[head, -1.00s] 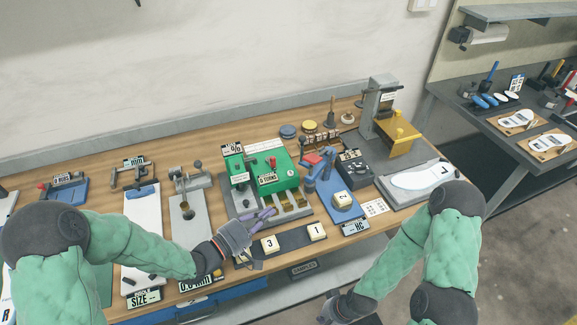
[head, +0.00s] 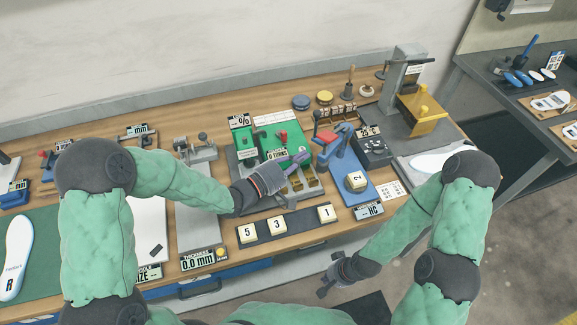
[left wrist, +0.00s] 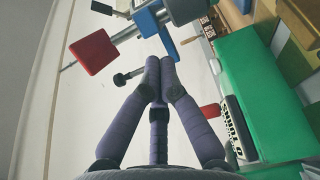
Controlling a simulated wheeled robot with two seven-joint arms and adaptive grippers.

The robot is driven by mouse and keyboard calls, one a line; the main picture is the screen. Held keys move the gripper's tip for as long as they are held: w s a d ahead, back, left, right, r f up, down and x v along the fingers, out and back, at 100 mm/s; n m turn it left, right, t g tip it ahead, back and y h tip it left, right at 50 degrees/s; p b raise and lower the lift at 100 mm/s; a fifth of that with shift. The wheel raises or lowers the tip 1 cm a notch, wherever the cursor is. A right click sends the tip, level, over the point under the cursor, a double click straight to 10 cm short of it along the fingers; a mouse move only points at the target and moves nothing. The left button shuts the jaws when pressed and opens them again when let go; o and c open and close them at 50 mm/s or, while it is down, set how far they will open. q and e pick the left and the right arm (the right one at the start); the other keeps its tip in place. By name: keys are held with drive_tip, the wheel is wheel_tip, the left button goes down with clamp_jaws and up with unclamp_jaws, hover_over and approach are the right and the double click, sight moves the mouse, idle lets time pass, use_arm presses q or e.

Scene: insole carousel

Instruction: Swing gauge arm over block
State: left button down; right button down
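The blue gauge (head: 334,146) with a red top piece stands at the back of a blue base plate (head: 362,197). A cream block marked 2 (head: 356,181) sits near the front of that plate. My left gripper (head: 302,157) is just left of the gauge, above the green machine. In the left wrist view its purple fingertips (left wrist: 158,66) meet with nothing seen between them. A blue bar of the gauge (left wrist: 166,42) and a red block (left wrist: 93,51) show just beyond the tips; contact cannot be told. My right gripper (head: 327,276) hangs low before the bench, fingers apart and empty.
The green machine (head: 276,140) lies under and left of my left gripper. A dark tray (head: 261,231) in front holds blocks marked 5, 3 and 1. A dark box (head: 371,148) and a yellow press (head: 421,112) stand to the right.

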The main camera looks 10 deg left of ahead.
use_arm(q)
drive_tip(key=shift+x, duration=1.05)
use_arm(e)
drive_tip(key=shift+f, duration=0.25)
use_arm(q)
drive_tip(key=shift+d, duration=0.1)
